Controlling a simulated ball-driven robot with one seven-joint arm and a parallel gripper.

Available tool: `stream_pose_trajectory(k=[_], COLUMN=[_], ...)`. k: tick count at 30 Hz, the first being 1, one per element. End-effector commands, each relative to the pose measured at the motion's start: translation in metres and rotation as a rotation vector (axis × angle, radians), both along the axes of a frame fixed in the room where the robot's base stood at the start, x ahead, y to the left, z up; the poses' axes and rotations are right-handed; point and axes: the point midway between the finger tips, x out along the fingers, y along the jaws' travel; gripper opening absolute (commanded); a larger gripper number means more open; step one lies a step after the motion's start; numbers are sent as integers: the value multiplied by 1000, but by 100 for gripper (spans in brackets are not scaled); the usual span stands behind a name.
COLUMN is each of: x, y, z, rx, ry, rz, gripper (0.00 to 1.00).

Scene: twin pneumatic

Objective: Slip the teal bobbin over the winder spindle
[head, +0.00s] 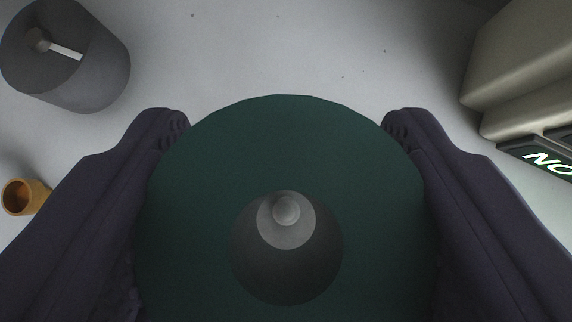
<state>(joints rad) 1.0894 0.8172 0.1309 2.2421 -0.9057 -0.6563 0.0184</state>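The teal bobbin (284,140) fills the lower middle of the head view, seen from its end as a wide dark-teal disc with a round dark bore. My gripper (286,135) has one finger on each side of the bobbin, both against its rim, so it is shut on it. Inside the bore a small pale grey rounded tip (286,209) shows within a grey circle, nearer the upper side of the bore. It looks like the winder spindle. I cannot tell whether the tip is inside the bore or still beyond it. The spindle's base is hidden by the bobbin.
A dark grey cylinder (100,70) with a knob and a white bar on top stands at the upper left. A small orange cup-like piece (40,192) is at the left edge. A beige housing (520,60) with a lit sign (548,160) is at the right. Pale floor between is clear.

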Motion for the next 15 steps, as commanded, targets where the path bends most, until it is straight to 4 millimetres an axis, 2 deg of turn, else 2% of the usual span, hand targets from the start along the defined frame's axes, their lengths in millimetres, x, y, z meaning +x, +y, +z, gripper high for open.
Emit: stream_pose_trajectory(k=[1,6,15], x=[0,0,0], y=[0,0,0], z=[-10,-23,-24], rx=[0,-1,-1], ry=[0,-1,-1], rz=[0,-1,-1], gripper=[34,34,34])
